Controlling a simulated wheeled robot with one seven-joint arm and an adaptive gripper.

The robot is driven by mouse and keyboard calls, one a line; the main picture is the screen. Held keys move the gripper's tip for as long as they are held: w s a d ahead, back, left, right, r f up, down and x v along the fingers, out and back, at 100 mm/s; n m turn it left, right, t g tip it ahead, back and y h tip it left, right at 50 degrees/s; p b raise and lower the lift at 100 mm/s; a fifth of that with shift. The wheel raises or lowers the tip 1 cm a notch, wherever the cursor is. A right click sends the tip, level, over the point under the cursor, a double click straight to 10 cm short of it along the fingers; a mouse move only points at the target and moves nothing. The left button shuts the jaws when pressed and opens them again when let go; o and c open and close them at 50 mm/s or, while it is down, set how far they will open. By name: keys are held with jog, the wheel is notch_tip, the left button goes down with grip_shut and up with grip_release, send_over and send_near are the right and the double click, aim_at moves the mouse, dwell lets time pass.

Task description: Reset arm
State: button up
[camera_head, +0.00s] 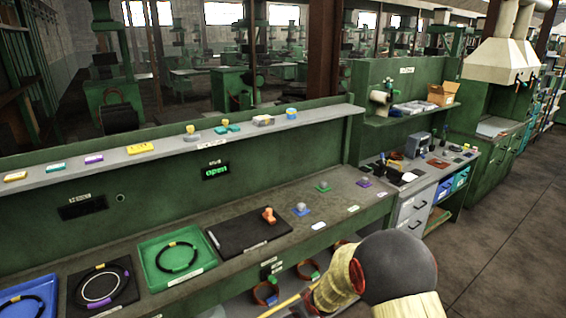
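Part of my arm shows at the bottom right of the head view, a dark rounded joint with yellowish covers in front of the workbench (350,208). My gripper cannot be made out; the arm runs out of the bottom of the picture. On the bench, a black ring with coloured bands (178,257) lies in a green tray (150,250). A dark mat (100,268) to its left bears a black ring and a paler ring. A blue tray (15,294) at the left edge holds another dark ring.
A black board (235,240) lies right of the green tray, with an orange object (269,215) on its far right. A shelf (330,112) with small coloured pieces runs above. My arm hides part of the lower shelf.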

jog(key=s+d+r+m+g+h+b, duration=0.1)
jog(key=s+d+r+m+g+h, duration=0.1)
jog(key=s+d+r, duration=0.55)
jog(key=s+d+r+m+g+h+b, duration=0.1)
jog(key=s+d+r+m+g, duration=0.3)
jog(key=s, duration=0.6)
jog(key=s+r+m+t+y+b, duration=0.1)
jog(key=s+r+t+b, duration=0.2)
jog(key=s+r, duration=1.5)
jog(key=shift+s+d+r+t, duration=0.3)
jog(key=shift+s+t, duration=0.45)
jog(key=shift+t, duration=0.45)
